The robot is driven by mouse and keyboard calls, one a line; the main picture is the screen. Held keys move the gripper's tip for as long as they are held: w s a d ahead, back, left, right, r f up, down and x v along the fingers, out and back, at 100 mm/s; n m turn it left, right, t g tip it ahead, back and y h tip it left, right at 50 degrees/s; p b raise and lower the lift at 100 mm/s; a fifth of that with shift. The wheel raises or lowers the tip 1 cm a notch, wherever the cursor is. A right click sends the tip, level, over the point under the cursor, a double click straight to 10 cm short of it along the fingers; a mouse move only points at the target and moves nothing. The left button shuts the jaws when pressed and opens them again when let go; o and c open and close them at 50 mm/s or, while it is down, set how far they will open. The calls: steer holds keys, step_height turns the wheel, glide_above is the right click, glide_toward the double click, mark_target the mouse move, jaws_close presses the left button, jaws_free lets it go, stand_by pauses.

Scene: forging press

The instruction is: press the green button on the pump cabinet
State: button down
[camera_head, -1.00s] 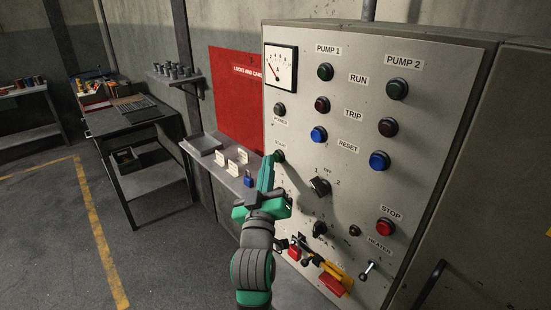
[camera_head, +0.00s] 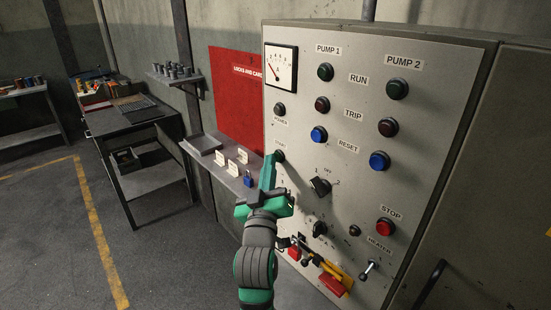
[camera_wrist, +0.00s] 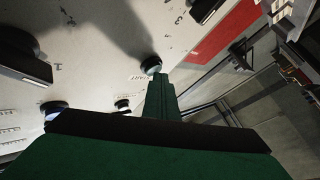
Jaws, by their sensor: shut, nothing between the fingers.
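The grey pump cabinet (camera_head: 340,105) fills the right half of the head view. The button (camera_head: 279,156) by the START label is on its left side; its face looks dark there, so its green colour is hard to see. It shows in the wrist view (camera_wrist: 151,64) just beyond my fingertips. My gripper (camera_head: 269,158) is shut and empty, its green fingers just left of the button in the head view. I cannot tell whether the tips touch it. In the wrist view my gripper (camera_wrist: 160,78) points at the button, covering little of it.
A selector switch (camera_head: 320,187), a blue reset button (camera_head: 319,135) and a red stop button (camera_head: 385,227) are on the same panel. A yellow-and-red handle (camera_head: 335,277) sticks out lower down. A shelf (camera_head: 205,158) with cards and a blue padlock (camera_head: 248,180) is left of my gripper.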

steer(key=shift+a, duration=0.1)
steer(key=shift+s+a, duration=0.45)
steer(key=shift+a, duration=0.1)
steer(key=shift+a+f, duration=0.1)
steer(key=s+a, duration=0.3)
steer(key=shift+a, duration=0.35)
steer(key=shift+a, duration=0.1)
stand_by(0.4)
